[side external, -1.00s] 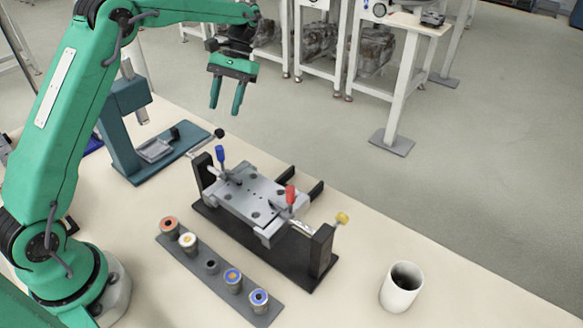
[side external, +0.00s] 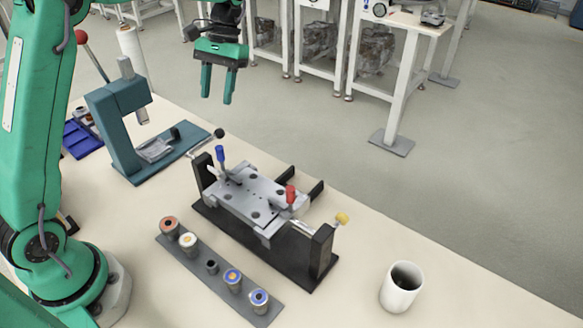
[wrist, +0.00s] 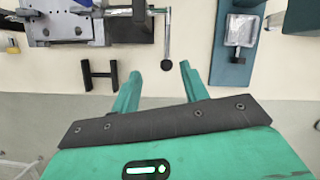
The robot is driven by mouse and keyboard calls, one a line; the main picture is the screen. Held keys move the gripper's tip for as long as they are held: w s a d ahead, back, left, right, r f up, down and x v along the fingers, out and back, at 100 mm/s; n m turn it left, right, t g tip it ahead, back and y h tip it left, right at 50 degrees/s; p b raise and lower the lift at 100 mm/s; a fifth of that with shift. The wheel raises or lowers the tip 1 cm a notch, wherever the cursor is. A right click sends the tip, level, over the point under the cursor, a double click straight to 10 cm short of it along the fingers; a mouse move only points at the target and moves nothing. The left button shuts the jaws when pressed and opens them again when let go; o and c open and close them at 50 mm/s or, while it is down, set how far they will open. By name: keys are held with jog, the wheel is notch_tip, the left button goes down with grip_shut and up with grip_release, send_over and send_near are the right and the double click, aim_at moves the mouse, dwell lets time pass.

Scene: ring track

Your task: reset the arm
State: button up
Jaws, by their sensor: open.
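My gripper (side external: 217,84) is a green two-finger gripper. In the side view it hangs high above and behind the work table, fingers pointing down, open with nothing between them. In the wrist view my gripper (wrist: 157,82) also shows open and empty, its fingers spread apart. A grey clamping fixture (side external: 258,198) with a blue and a red knob stands on a black base in the middle of the table, well below and in front of the gripper.
A teal press (side external: 120,135) stands left of the fixture. A dark strip (side external: 213,268) with several ring-topped pieces lies in front. A white cup (side external: 402,287) stands at right. A blue tray (side external: 82,139) sits at the far left. White wheeled stands are behind.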

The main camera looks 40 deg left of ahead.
jog(key=s+d+r+m+t, duration=0.1)
jog(key=s+r+t, duration=0.15)
jog(key=s, duration=0.25)
jog(key=s+d+r+t, duration=0.2)
jog(key=s+r, duration=0.2)
jog(key=s, duration=0.2)
jog(key=s+d+f+m+t, duration=0.1)
jog(key=s+f+t, duration=0.2)
jog(key=s, duration=0.7)
jog(key=shift+s+d+m+t, duration=0.3)
jog(key=shift+s+m+t, duration=0.1)
jog(key=shift+t, duration=0.75)
